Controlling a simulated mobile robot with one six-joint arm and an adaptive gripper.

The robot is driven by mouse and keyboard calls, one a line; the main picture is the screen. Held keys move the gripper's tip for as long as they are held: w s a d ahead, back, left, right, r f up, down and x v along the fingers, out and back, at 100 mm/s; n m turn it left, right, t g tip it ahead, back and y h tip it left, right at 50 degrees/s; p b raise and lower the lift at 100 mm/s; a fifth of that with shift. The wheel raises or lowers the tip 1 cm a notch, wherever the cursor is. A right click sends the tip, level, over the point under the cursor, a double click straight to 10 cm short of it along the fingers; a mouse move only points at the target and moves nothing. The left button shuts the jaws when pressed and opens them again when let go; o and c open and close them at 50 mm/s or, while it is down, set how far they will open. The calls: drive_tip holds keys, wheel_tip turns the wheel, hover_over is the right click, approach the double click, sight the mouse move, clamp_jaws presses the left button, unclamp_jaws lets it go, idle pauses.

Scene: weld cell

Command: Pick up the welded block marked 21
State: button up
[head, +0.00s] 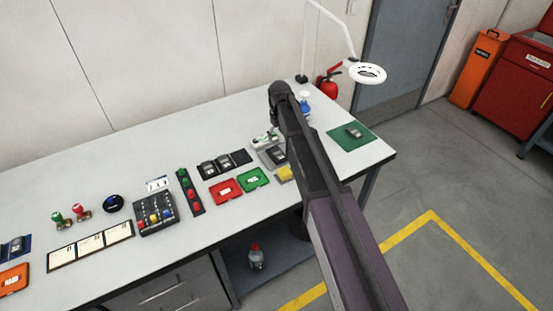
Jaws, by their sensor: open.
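Several small dark grey blocks with pale tops lie on the long bench (130,165), and I cannot read a number on any of them. One block (353,131) lies on a green mat (345,143) at the right end. Two blocks, a left one (208,168) and a right one (224,161), sit in a black tray (241,157). Another dark block (277,155) is partly hidden beside my arm. One more (17,244) is at the far left. My arm reaches over the bench's right part; my gripper cannot be made out.
A ring lamp (368,73) overhangs the back right. The bench's back left is clear. Open floor lies at right.

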sight(277, 153)
drive_tip(key=shift+f+b, duration=1.45)
drive_tip(key=shift+f, duration=0.3)
drive_tip(key=shift+s+a+f+b, duration=0.1)
drive_tip(key=shift+a+f+b, duration=0.1)
drive_tip(key=shift+f+b, duration=1.1)
drive_tip(key=shift+a+f+b, duration=0.15)
drive_tip(key=shift+f+b, duration=1.15)
clamp_jaws()
